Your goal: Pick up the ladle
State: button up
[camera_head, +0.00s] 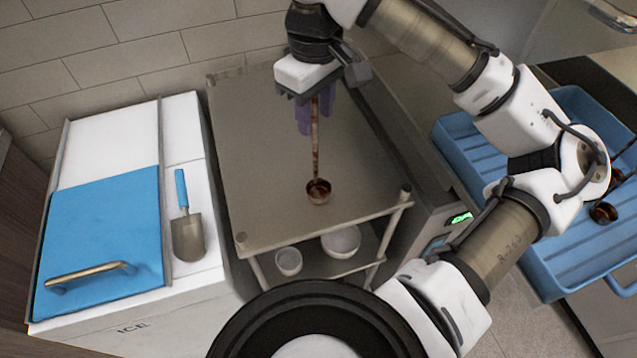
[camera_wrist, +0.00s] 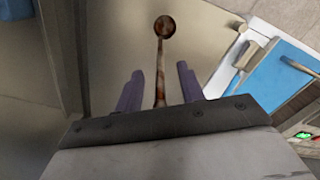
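The ladle is a long, thin brown handle with a small copper bowl (camera_head: 318,191). Its bowl is near the front edge of the steel table (camera_head: 258,165), and its handle runs back to my gripper (camera_head: 315,124). In the wrist view the ladle (camera_wrist: 164,27) has its bowl far ahead and its handle running back between the two purple fingers. My gripper (camera_wrist: 159,80) is open, with a gap on both sides of the handle. The handle's end is hidden by the gripper body. I cannot tell whether the handle lies level with the fingertips or below them.
A white ice chest with a blue lid (camera_head: 105,230) and a metal scoop (camera_head: 187,225) stands left. White bowls (camera_head: 341,241) sit on the lower shelf. A blue ribbed tray (camera_head: 572,262) at right holds other copper ladles (camera_head: 604,212). The tabletop around the ladle is clear.

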grip_shut()
